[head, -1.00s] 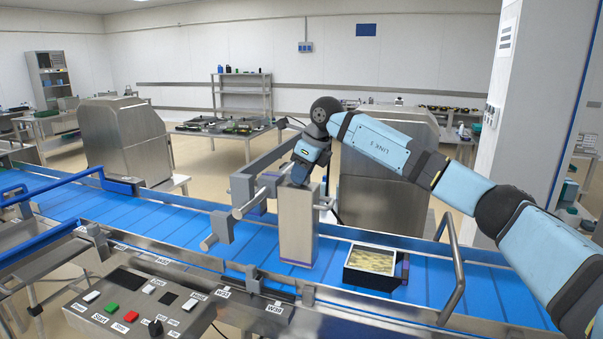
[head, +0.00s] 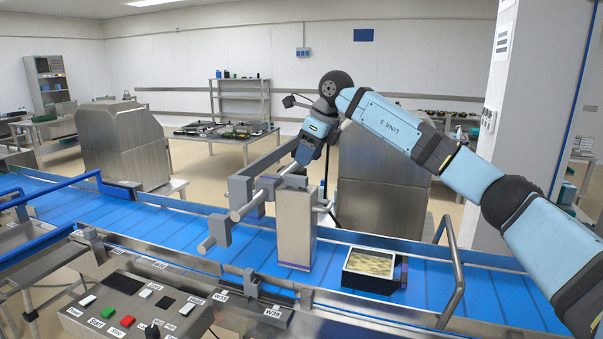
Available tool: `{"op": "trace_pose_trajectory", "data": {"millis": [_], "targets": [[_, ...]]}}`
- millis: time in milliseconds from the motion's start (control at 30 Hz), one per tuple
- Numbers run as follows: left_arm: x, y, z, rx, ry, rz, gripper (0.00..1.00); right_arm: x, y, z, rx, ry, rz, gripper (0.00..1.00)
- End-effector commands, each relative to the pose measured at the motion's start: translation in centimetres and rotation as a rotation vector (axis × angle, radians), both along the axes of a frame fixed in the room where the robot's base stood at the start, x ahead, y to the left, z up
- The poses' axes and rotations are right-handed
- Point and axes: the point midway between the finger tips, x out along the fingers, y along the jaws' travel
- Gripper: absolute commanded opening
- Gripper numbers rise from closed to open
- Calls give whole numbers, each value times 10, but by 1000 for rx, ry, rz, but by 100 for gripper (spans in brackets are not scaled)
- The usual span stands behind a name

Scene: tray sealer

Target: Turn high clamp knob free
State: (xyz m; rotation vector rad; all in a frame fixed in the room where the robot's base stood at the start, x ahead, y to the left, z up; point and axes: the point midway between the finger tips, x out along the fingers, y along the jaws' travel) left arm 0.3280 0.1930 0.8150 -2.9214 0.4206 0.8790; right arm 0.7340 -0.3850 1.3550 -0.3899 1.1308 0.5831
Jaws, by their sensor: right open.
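My right gripper (head: 290,170) points down and left just above the clamp assembly on the conveyor. It is open, with its fingertips close to the top of the upright steel post (head: 296,225). Grey clamp bars (head: 262,180) run beside the post, with round rod ends (head: 207,245) facing the front. A small handle-like part (head: 324,206) sticks out on the post's right side. I cannot tell which part is the high clamp knob; it may be hidden behind the gripper. Contact between the fingers and the clamp cannot be made out. My left gripper is out of view.
A black tray (head: 345,277) with pale contents sits on the blue conveyor (head: 440,285), right of the post. A steel handrail (head: 459,285) rises at the right. The control panel (head: 135,310) is at the front left. A large steel housing (head: 380,195) stands behind.

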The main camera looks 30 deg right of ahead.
Motion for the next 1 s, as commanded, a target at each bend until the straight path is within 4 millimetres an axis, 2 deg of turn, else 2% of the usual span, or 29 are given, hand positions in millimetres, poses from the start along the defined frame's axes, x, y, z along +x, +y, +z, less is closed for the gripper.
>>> {"op": "trace_pose_trajectory", "data": {"millis": [33,200,400,1000], "targets": [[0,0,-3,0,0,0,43,-4,-3,11,0,-3,-1,47],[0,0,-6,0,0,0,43,-14,-11,43,0,-1,0,47],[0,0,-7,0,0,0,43,-21,-16,64,0,0,-1,47],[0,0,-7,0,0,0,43,-22,-17,68,0,1,0,47]]}}
